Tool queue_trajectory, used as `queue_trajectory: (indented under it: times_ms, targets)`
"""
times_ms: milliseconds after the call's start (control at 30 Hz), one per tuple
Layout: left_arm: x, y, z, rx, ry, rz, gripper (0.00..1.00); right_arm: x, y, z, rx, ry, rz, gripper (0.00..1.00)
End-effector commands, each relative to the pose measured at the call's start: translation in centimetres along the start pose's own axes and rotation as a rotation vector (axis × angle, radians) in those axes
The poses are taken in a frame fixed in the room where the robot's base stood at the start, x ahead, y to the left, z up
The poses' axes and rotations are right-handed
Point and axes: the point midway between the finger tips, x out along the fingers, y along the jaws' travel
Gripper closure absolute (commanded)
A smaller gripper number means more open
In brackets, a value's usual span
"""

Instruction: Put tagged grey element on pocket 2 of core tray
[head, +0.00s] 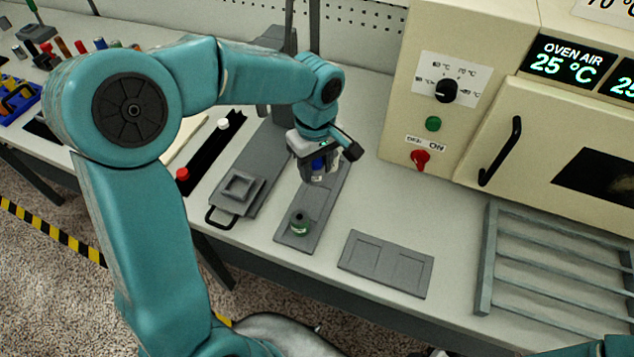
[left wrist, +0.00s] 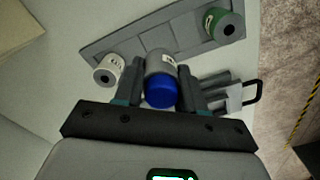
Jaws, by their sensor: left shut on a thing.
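My left gripper (head: 318,172) is shut on a grey element with a blue end (head: 318,163). In the left wrist view the grey element (left wrist: 161,64) sits between the fingers, with a white tag on its side and its blue end toward the camera. It is over a long grey tray (head: 290,238) with pockets, which also shows in the left wrist view (left wrist: 185,33); I cannot tell whether they touch. A green element (head: 300,222) stands at the tray's near end. A separate grey tray (head: 386,263) has two empty pockets. Neither tray is labelled. My right gripper is not in view.
A white element (left wrist: 108,70) stands near the left finger. A grey fixture with a black handle (head: 240,188) lies left of the long tray. An oven (head: 480,110) stands behind right, and a slatted rack (head: 550,265) lies at the right. Bench around the two-pocket tray is clear.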

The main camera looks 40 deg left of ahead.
Motion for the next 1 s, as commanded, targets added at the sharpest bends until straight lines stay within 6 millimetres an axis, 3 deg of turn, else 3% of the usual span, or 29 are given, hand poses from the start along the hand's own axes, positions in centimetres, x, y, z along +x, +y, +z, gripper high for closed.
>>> queue_trajectory:
  times_ms: [433, 867, 900, 933, 1000]
  targets:
    - [5.7, 0.2, 0.2, 0.000, -0.001, -0.002, 0.91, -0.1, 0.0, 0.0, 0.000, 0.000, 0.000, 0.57]
    - [6.5, 0.2, 0.2, -0.001, 0.000, 0.001, 0.91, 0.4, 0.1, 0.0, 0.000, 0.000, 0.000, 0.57]
    - [6.3, 0.2, 0.2, 0.000, 0.000, 0.001, 0.47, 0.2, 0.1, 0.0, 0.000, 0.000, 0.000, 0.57]
    - [6.3, 0.2, 0.2, 0.000, 0.000, 0.001, 0.38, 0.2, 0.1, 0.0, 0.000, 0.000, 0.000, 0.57]
    - [6.3, 0.2, 0.2, -0.001, 0.000, 0.001, 0.35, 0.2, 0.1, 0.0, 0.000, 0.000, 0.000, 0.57]
